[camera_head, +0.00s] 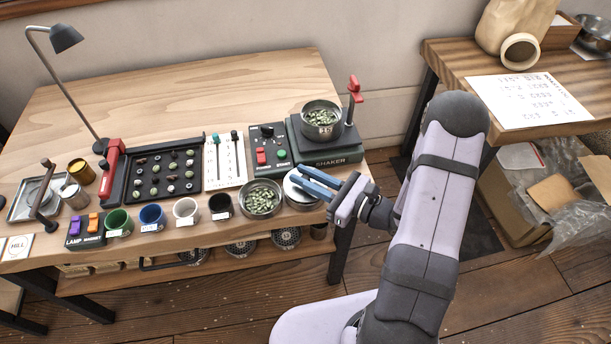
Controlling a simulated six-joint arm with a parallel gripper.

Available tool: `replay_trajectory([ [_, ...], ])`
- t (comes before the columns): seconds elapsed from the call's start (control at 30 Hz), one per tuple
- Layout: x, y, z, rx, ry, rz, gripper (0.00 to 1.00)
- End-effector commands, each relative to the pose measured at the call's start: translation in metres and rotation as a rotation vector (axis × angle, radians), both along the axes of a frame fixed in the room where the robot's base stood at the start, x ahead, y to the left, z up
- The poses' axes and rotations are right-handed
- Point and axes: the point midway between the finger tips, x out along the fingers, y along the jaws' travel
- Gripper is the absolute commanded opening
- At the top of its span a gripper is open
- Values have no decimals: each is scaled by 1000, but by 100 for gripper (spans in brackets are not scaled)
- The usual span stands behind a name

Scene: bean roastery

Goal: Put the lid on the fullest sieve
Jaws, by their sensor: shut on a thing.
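My gripper (298,175), with blue fingers, reaches in from the right near the table's front edge. It is shut on a pale round lid (298,194), which the fingers partly hide. A round metal rim (303,207) shows around and under the lid; I cannot tell if the lid touches it. Just left stands an open metal sieve (247,211) of green beans. Another metal sieve (321,132) with green beans sits on the dark shaker (326,157), behind the gripper. Which of the two holds more is hard to tell.
Cups in several colours, including a blue one (152,217), line the front edge. Behind them are a black bean tray (125,192), a white slider panel (226,168) and a red-switch box (262,135). A red lever (355,90) rises beside the shaker. The table's back is clear.

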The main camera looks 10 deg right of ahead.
Motion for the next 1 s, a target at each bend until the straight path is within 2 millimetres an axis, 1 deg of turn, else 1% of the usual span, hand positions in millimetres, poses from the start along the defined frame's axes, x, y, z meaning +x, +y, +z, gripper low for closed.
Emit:
replay_trajectory([
  [0.57,0,0,0,1,-1,0,0],
  [1.0,0,0,-7,1,-1,0,0],
])
